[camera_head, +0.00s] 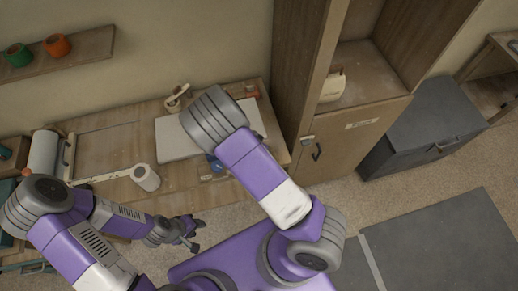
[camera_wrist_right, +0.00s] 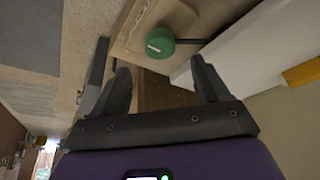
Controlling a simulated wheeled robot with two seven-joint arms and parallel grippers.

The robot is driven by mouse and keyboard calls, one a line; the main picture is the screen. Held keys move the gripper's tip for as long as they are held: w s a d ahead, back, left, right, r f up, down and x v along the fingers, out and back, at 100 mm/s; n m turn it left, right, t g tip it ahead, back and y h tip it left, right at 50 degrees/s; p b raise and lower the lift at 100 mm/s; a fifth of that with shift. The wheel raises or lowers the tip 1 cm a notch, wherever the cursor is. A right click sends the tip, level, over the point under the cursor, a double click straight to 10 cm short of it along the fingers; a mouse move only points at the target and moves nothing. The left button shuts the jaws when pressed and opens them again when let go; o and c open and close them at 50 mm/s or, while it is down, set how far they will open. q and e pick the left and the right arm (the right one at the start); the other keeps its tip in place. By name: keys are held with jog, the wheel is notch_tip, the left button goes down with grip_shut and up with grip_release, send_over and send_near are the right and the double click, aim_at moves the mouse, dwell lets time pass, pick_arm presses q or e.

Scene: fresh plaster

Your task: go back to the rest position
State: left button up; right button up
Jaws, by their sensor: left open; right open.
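My left gripper (camera_head: 189,234) is low in the head view, in front of the workbench's near edge. It is open, and I see nothing between its fingers. My right arm reaches up over the workbench (camera_head: 105,150), and its own grey links hide the right gripper in the head view. In the right wrist view the right gripper (camera_wrist_right: 162,74) has its two dark fingers spread apart with nothing held between them. A green round object (camera_wrist_right: 160,43) shows beyond the fingertips there, apart from them as far as I can tell.
The bench bears a white board (camera_head: 178,139), a white roll (camera_head: 146,177) and a blue object (camera_head: 215,163) near my right arm. A wooden cabinet (camera_head: 345,139) stands right of the bench, beside a dark chest (camera_head: 425,125). Carpet around the dark mat (camera_head: 430,245) is clear.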

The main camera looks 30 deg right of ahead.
dwell(0.5)
jog(key=s+a+f+n+g+y, duration=0.2)
jog(key=s+a+f+n+y, duration=0.15)
jog(key=s+f, duration=0.5)
jog(key=s+a+r+n+y, duration=0.2)
jog(key=s+a+n+y, duration=0.35)
jog(key=a, duration=0.45)
notch_tip(320, 180, down, 17)
jog(key=b, duration=1.6)
jog(key=shift+d+h+b, duration=0.2)
jog(key=shift+h+b, duration=0.2)
jog(key=shift+s+r, duration=0.1)
jog(key=shift+r, duration=0.05)
